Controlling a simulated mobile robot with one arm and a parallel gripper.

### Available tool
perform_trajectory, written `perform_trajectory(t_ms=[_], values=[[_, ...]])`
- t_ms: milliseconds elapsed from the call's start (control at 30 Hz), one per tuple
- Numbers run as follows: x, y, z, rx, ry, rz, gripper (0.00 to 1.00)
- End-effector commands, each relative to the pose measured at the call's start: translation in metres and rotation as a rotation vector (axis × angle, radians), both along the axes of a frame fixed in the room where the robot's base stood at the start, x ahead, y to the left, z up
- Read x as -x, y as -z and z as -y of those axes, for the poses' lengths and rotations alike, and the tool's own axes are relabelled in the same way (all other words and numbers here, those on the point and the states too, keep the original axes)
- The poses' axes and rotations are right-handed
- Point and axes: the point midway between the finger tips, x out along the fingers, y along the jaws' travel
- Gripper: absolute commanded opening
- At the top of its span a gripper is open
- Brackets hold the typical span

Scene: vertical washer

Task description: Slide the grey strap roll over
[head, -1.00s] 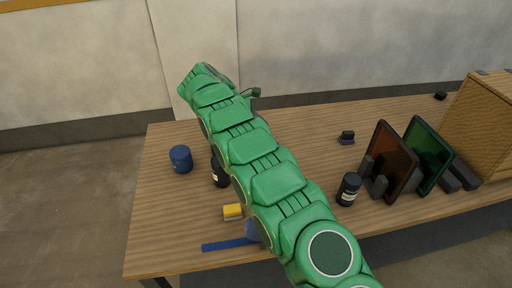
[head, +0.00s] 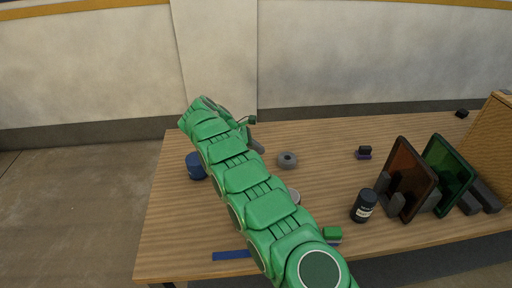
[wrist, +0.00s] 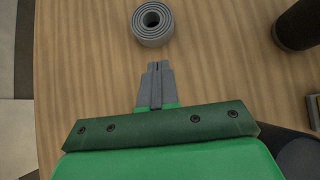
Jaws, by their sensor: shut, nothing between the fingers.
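The grey strap roll (head: 288,160) lies on the wooden table, just right of my gripper in the head view. In the wrist view the roll (wrist: 152,24) shows as a coiled grey ring at the top, ahead of the fingertips. My gripper (wrist: 157,66) is shut and empty, its grey fingers together and pointing at the roll with a small gap of bare table between. In the head view my gripper (head: 256,148) is partly hidden behind my green arm.
A blue cylinder (head: 196,166) is left of my arm. A blue strip (head: 231,255) lies near the front edge. The table behind the roll is clear.

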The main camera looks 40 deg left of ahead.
Motion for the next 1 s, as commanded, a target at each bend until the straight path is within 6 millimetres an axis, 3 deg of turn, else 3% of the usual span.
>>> perform_trajectory(t_ms=[533, 1000], values=[[-0.032, 0.047, 0.033, 0.002, 0.0, -0.002, 0.0], [-0.038, 0.054, 0.039, 0.001, 0.001, -0.001, 0.0]])
